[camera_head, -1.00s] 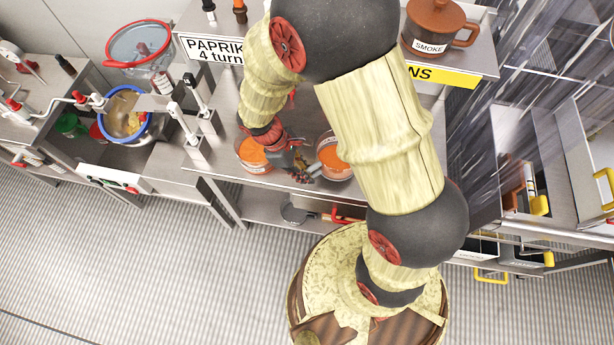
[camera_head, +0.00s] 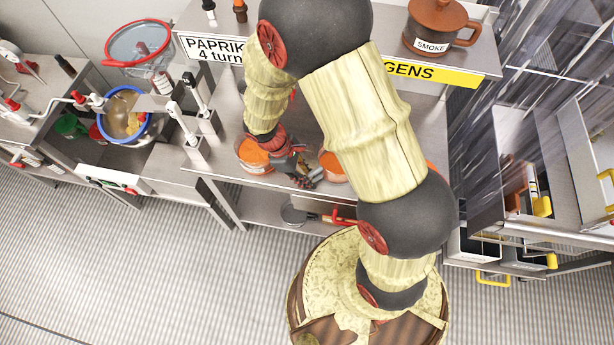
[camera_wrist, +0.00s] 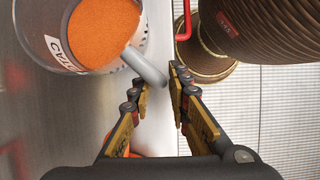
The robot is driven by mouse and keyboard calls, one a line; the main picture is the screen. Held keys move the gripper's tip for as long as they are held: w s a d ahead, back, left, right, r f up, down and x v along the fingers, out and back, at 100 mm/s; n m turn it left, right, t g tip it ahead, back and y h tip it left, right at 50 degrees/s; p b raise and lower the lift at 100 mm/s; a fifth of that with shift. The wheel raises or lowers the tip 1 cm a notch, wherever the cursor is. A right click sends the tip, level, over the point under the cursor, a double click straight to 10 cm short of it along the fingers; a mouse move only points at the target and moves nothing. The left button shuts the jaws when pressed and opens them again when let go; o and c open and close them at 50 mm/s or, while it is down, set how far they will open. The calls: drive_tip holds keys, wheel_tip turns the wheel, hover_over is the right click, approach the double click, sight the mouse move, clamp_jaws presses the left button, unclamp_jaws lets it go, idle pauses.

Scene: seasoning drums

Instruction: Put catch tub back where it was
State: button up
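The catch tub, a round clear tub with orange powder, a label and a grey handle, fills the upper left of the wrist view (camera_wrist: 92,35). It seems to be the right-hand tub in the head view (camera_head: 331,168), partly hidden by my arm. It stands on the steel table near the front edge. My gripper (camera_wrist: 156,88) is open, with its fingertips apart on either side of the handle's end. I cannot tell whether a finger touches the handle. In the head view my gripper (camera_head: 308,179) is just left of this tub.
Another tub with orange powder (camera_head: 253,157) stands left of my gripper on the steel table (camera_head: 225,130). A brown SMOKE pot (camera_head: 432,27) stands on the upper shelf. A blue-rimmed bowl (camera_head: 123,114) is at the left. A lower shelf with a pan (camera_head: 293,213) lies under the table.

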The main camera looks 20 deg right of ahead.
drive_tip(key=shift+o, duration=1.3)
drive_tip(key=shift+r, duration=0.15)
drive_tip(key=p+v, duration=0.2)
drive_tip(key=v, duration=1)
drive_tip(key=s+d+r+m+t+y, duration=0.1)
drive_tip(key=s+d+r+m+t, duration=0.1)
drive_tip(key=r, duration=0.6)
drive_tip(key=s+d+r+m+t+y, duration=0.1)
drive_tip(key=s+r+m+t, duration=0.2)
drive_tip(key=s+r+m, duration=0.2)
drive_tip(key=s+d+r+m+t+y, duration=0.2)
drive_tip(key=s+r+m+t, duration=0.1)
drive_tip(key=r, duration=0.9)
drive_tip(key=shift+s+d+m, duration=0.4)
drive_tip(key=shift+s+m, duration=0.05)
drive_tip(key=shift+m, duration=0.15)
wheel_tip(320, 180, down, 6)
drive_tip(key=b, duration=0.6)
